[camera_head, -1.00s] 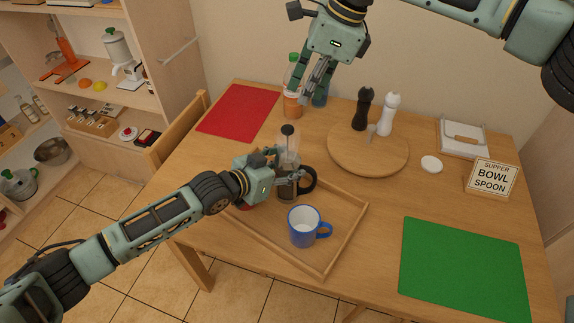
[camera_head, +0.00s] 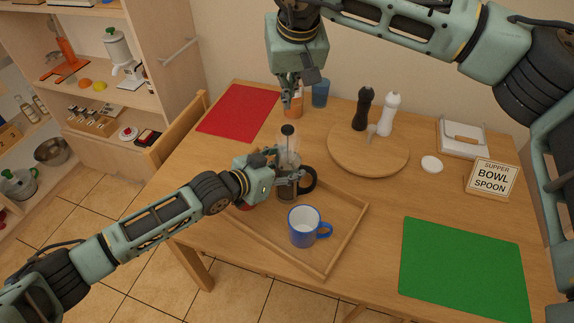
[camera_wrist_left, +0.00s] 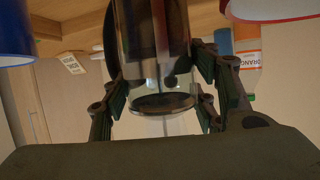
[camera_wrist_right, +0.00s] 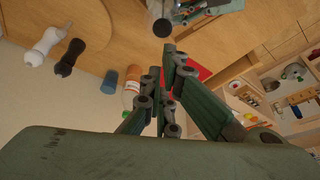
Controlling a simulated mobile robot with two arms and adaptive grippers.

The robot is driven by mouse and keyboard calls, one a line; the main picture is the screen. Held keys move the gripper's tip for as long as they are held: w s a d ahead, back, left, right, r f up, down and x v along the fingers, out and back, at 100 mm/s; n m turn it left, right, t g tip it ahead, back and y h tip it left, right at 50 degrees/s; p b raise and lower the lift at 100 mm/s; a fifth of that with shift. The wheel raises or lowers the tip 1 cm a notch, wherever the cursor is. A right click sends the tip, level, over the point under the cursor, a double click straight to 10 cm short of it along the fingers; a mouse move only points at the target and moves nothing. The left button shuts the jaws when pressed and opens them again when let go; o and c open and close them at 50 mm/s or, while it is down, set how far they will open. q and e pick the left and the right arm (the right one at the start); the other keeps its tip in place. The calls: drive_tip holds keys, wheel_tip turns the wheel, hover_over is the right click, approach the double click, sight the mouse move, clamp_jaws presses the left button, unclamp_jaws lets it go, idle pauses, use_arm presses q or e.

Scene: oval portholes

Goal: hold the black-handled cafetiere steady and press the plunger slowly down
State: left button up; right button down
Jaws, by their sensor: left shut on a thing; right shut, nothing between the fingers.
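The cafetiere (camera_head: 288,188) stands upright on the wooden tray, with its black handle (camera_head: 308,181) to the right. Its plunger is up, and the dark knob (camera_head: 288,130) stands above the glass. My left gripper (camera_head: 283,172) is shut around the glass body; the left wrist view shows the fingers on both sides of the glass (camera_wrist_left: 158,75). My right gripper (camera_head: 292,104) is shut and empty, pointing down above and behind the knob, apart from it. In the right wrist view the knob (camera_wrist_right: 162,27) shows beyond the fingertips (camera_wrist_right: 168,62).
A blue mug (camera_head: 304,226) stands on the tray (camera_head: 343,238) in front of the cafetiere. An orange bottle (camera_head: 297,109) and blue cup (camera_head: 320,93) stand behind. A round board (camera_head: 345,155) with two mills is to the right. Red (camera_head: 238,111) and green (camera_head: 465,268) mats lie flat.

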sight(288, 129)
drive_tip(key=shift+f, duration=3.3)
drive_tip(key=shift+f, duration=0.1)
